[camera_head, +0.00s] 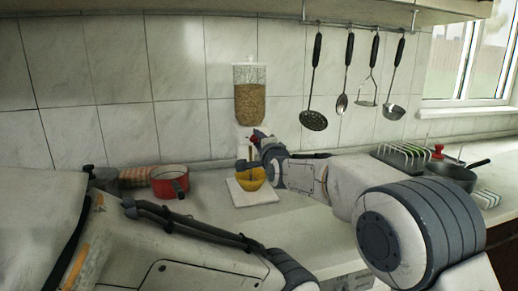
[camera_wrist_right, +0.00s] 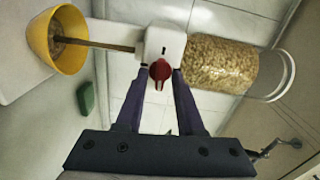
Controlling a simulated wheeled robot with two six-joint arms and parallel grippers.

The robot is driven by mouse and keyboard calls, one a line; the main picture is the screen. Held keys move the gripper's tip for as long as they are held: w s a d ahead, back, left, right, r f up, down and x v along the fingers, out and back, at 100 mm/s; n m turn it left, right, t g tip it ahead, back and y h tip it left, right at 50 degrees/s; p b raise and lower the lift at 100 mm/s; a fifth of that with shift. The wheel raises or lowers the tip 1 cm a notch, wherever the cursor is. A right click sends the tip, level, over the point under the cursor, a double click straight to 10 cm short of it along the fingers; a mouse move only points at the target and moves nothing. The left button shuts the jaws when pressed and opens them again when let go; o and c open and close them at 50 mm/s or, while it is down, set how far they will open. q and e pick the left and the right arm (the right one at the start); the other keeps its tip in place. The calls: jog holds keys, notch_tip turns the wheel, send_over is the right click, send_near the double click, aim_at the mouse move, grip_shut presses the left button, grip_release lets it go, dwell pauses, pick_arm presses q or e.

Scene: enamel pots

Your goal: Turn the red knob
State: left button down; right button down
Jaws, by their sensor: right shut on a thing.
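A clear dispenser (camera_head: 250,100) of tan grains hangs on the tiled wall; in the right wrist view its container (camera_wrist_right: 220,66) lies right of a white base (camera_wrist_right: 165,42). The red knob (camera_wrist_right: 160,72) is on this base. My right gripper (camera_wrist_right: 161,76) has one dark finger on each side of the knob and is shut on it. In the head view this gripper (camera_head: 257,143) is just below the dispenser and mostly hides the knob. A yellow bowl (camera_head: 251,180) stands below; a brown strip (camera_wrist_right: 110,46) runs from the base into it. My left gripper is out of view.
The bowl stands on a white board (camera_head: 263,196). A red pot (camera_head: 165,187) is to its left. A dish rack (camera_head: 402,158) and a dark pan (camera_head: 455,176) stand at right. Several utensils (camera_head: 314,120) hang from a rail. A green block (camera_wrist_right: 86,98) lies near the bowl.

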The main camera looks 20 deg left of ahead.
jog(key=shift+m, duration=0.4)
jog(key=c, duration=0.9)
grip_release()
jog(key=shift+b, duration=0.3)
jog(key=b+v, duration=0.2)
jog(key=v, duration=0.8)
jog(key=shift+d, duration=0.25)
jog(key=shift+s, duration=0.15)
